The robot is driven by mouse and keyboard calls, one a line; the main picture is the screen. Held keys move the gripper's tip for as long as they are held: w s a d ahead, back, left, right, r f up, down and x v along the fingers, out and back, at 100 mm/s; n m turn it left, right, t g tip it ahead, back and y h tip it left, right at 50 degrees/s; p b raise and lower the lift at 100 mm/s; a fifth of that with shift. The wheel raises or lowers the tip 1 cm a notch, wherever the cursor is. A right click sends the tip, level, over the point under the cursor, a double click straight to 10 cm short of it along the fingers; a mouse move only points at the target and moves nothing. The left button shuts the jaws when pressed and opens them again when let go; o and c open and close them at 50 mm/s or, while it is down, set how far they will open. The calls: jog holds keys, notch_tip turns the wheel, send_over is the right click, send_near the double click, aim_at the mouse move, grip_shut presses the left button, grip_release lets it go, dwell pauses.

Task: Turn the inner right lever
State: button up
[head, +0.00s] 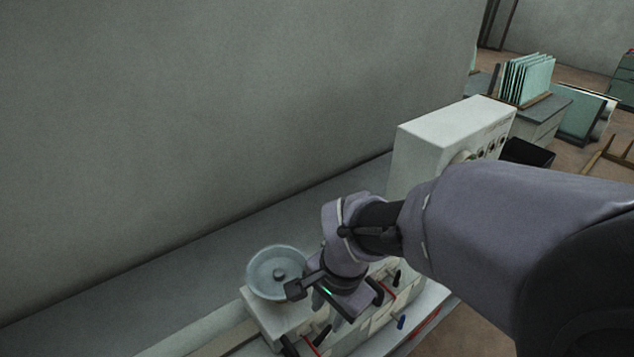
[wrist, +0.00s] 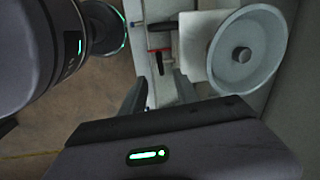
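My gripper (head: 352,304) hangs over the pale machine (head: 408,151), just right of its round grey wheel. In the wrist view its two dark fingers (wrist: 161,84) stand apart with nothing between them. Beyond the fingertips are a black-handled lever (wrist: 160,27) and a red lever with a dark end (wrist: 158,52). In the head view, dark-handled levers (head: 322,334) show below my gripper, and a dark knob (head: 402,322) shows to its right. My arm hides part of the lever row, so I cannot tell which is the inner right lever.
The round grey wheel (head: 275,270) is close to my gripper and also fills the right of the wrist view (wrist: 246,48). A tall control box with dials (head: 450,130) rises behind my arm. A grey wall (head: 200,110) bounds the far side.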

aim_at(324, 333)
jog(key=f+b, duration=0.1)
jog(key=f, duration=0.3)
jog(key=w+f+b, duration=0.1)
jog(key=f, duration=0.3)
jog(key=f+b, duration=0.1)
jog(key=f, duration=0.3)
jog(key=shift+w+a, duration=0.35)
jog(key=shift+c, duration=0.5)
grip_shut()
